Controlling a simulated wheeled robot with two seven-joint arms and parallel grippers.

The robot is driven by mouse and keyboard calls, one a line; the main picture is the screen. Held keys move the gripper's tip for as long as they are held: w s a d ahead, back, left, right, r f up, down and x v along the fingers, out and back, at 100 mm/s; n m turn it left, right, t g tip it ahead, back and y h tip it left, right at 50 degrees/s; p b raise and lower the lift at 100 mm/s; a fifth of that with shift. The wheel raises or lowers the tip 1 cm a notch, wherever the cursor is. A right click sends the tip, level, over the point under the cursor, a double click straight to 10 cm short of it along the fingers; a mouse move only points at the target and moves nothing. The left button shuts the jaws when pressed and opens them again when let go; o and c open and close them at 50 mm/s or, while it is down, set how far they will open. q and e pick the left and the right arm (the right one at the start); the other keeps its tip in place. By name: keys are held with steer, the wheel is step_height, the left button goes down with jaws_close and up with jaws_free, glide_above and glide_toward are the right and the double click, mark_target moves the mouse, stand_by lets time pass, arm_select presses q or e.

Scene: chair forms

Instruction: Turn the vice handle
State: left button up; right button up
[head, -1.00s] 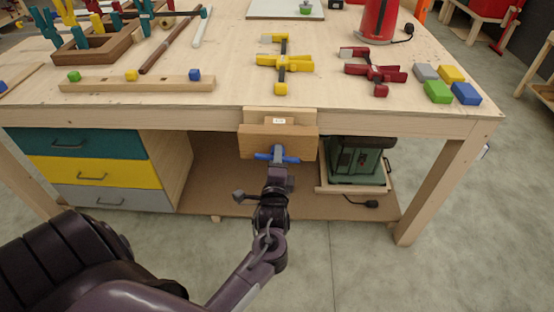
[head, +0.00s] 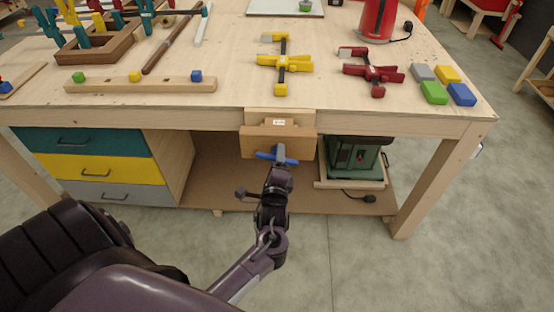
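The wooden vice (head: 252,143) is mounted on the front edge of the workbench, with a small white label on top. Its blue handle (head: 265,155) sticks out in front of the jaw and is slightly tilted, its right end lower. My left gripper (head: 281,153) is at the middle of the handle, in front of the vice, and covers its centre. Its fingers are too small and overlapped to tell whether they are closed on the handle. My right gripper is not in view.
The workbench top (head: 225,65) holds a yellow clamp (head: 284,62), a red clamp (head: 372,70), coloured blocks (head: 433,92) and a wooden strip (head: 140,86). Drawers (head: 95,170) stand below left. A green machine (head: 352,158) sits on the lower shelf, right of the vice.

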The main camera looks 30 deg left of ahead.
arm_select(q)
steer(key=v, duration=0.7)
steer(key=shift+s, duration=0.4)
steer(key=shift+d, duration=0.15)
steer(key=shift+c, duration=0.3)
